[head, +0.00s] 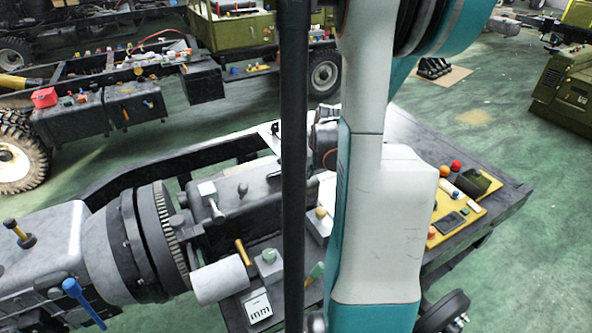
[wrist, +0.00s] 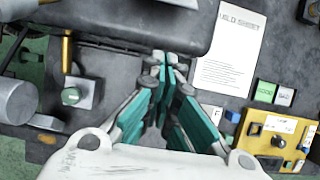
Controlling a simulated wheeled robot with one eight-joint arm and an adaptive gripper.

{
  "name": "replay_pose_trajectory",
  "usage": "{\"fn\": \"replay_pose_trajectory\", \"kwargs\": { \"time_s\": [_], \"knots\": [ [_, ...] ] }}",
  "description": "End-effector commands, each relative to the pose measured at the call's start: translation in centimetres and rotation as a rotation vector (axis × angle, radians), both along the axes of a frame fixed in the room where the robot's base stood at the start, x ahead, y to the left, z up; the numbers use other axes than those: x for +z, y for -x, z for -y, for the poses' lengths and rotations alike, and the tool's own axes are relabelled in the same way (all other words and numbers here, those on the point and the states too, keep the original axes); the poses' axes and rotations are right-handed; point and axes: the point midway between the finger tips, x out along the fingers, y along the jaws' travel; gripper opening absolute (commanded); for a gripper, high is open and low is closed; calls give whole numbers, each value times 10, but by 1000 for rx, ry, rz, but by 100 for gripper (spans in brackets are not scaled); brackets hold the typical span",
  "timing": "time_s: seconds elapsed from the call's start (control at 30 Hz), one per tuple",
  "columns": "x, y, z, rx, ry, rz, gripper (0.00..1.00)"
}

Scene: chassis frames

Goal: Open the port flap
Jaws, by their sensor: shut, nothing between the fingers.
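I cannot make out a port flap for certain in either view. A dark grey housing (wrist: 130,20) fills the top of the wrist view, and my gripper (wrist: 166,62) points at its lower edge. The fingers are together with nothing between them; I cannot tell whether the tips touch the housing. In the head view my arm hides the gripper and the area around it. A dark grey block with a small lever (head: 240,190) shows left of my arm there.
A printed sheet (wrist: 228,48) lies right of the gripper. A yellow control panel (wrist: 258,145) is at lower right, also in the head view (head: 447,236). A green button (wrist: 71,96) and brass rod (wrist: 67,50) stand at left. Open green floor (head: 510,130) lies beyond the bench.

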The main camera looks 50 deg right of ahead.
Motion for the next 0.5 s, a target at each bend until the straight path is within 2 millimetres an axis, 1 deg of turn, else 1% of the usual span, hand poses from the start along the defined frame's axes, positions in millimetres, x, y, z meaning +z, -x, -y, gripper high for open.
{"fn": "replay_pose_trajectory", "kwargs": {
  "time_s": [0.17, 0.5],
  "knots": [
    [-19, -8, 4, 0, -1, 1, 0],
    [-77, -32, 16, 1, -1, -1, 0]
  ]
}}
